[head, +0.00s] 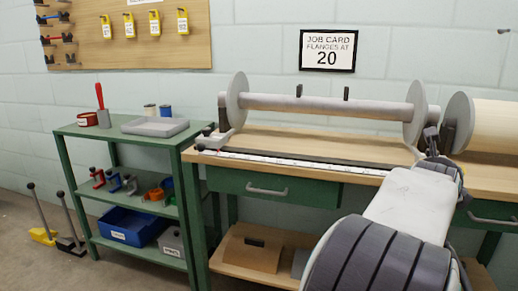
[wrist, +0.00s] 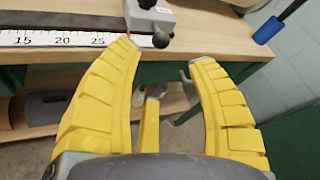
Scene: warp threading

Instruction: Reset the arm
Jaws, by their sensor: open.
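My gripper (wrist: 165,52) is open in the wrist view, its yellow fingers spread wide with nothing held between them. Its tips show in front of the bench's front edge, below a grey block with a black knob (wrist: 152,14). I cannot tell whether they touch anything. In the head view my arm (head: 408,205) reaches up from the lower right toward the wooden bench (head: 262,137). My fingers cannot be made out clearly there.
A spool with flanges (head: 325,106) stands on the bench behind a ruler (head: 300,163), which also shows in the wrist view (wrist: 60,39). A wound roll (head: 495,125) is at the right. A green shelf (head: 120,133) stands left. The job card (head: 327,51) reads 20.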

